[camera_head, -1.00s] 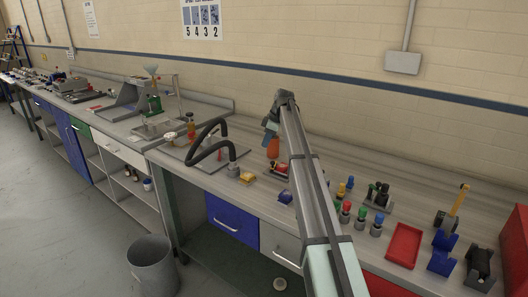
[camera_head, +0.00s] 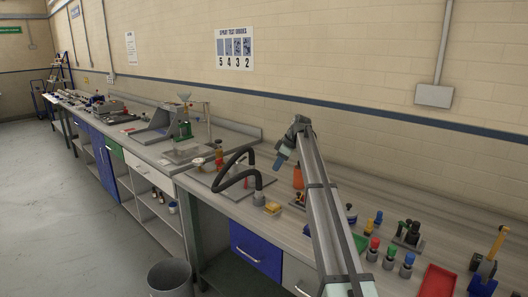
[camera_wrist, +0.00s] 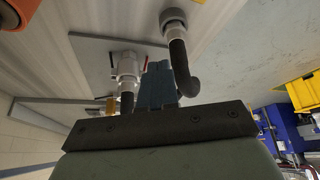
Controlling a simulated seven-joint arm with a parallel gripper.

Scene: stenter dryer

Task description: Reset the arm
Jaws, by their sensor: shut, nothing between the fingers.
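My arm (camera_head: 325,205) reaches up from the lower right in the head view, over the bench. My gripper (camera_head: 280,163) hangs at its far end above the bench, with blue-grey fingers pointing down and left. In the wrist view the fingers (camera_wrist: 158,72) are together and nothing shows between them. I cannot tell the exact gap.
A bent black hose (camera_head: 232,165) rises from a grey plate left of the gripper. Coloured-top holders (camera_head: 389,257) and a red tray (camera_head: 437,283) lie at the right. A bin (camera_head: 170,278) stands on the floor. The wall is behind the bench.

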